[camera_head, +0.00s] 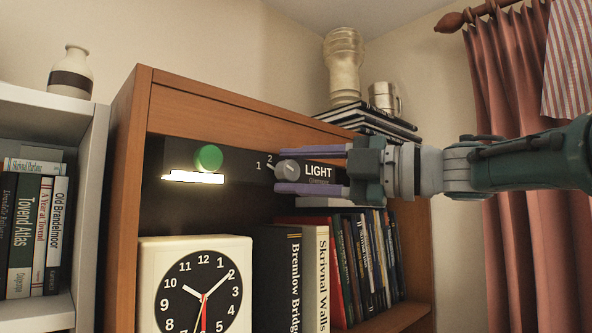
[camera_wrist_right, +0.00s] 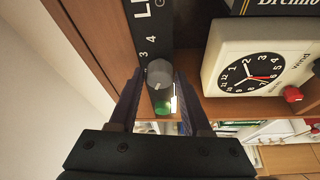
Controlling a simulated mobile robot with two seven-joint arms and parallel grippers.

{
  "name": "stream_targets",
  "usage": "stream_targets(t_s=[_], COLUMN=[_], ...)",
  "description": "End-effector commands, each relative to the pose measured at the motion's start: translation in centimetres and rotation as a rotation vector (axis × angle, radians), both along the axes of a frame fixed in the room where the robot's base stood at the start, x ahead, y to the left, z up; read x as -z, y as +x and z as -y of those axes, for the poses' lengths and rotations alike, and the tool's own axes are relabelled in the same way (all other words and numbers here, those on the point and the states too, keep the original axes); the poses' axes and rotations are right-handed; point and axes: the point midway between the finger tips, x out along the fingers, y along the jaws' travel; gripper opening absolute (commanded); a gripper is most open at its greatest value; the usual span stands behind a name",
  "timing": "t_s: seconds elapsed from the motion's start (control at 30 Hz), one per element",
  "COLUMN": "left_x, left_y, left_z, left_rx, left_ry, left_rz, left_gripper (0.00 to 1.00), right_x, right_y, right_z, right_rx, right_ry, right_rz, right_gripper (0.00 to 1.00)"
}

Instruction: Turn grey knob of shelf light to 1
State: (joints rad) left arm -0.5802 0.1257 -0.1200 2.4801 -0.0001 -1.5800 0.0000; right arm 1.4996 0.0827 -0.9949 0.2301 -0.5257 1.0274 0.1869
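The grey knob (camera_head: 287,170) sits on the dark panel of the shelf light, left of the word LIGHT (camera_head: 320,170). In the head view the numerals 1 and 2 show left of it, and a pale mark on its edge is near the 2. My right gripper (camera_head: 281,169) reaches in from the right with one purple finger above and one below the knob, apparently with small gaps. In the right wrist view the knob (camera_wrist_right: 160,74) lies between the fingers, and 3 and 4 show beyond it. My left gripper is not in view.
A green round knob (camera_head: 208,157) and a lit white strip (camera_head: 193,178) are left on the panel. A white clock (camera_head: 243,250) stands below. Books (camera_head: 315,280) fill the shelf, and the wooden frame (camera_head: 135,150) surrounds it.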

Motion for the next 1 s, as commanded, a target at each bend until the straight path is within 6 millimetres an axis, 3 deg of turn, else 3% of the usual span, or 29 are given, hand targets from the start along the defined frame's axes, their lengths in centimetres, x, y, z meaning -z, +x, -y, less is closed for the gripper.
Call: stream_targets(t_s=[0.17, 0.53, 0.87, 1.0], left_x=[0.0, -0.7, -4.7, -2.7], left_y=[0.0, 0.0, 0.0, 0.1], left_z=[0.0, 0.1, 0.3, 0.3], left_rx=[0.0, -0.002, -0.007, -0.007], left_ry=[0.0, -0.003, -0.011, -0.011], left_rz=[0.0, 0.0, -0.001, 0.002], left_gripper=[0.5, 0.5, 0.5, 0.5], right_x=[0.0, -0.2, -0.5, 0.7], right_y=[0.0, 0.0, -1.0, -1.8], right_z=[0.0, 0.3, 2.4, 4.3], right_rx=[0.001, 0.002, 0.001, 0.003], right_ry=[0.002, 0.004, 0.002, 0.001], right_rz=[-0.002, -0.002, -0.003, 0.002], right_gripper=[0.69, 0.69, 0.69, 0.69])
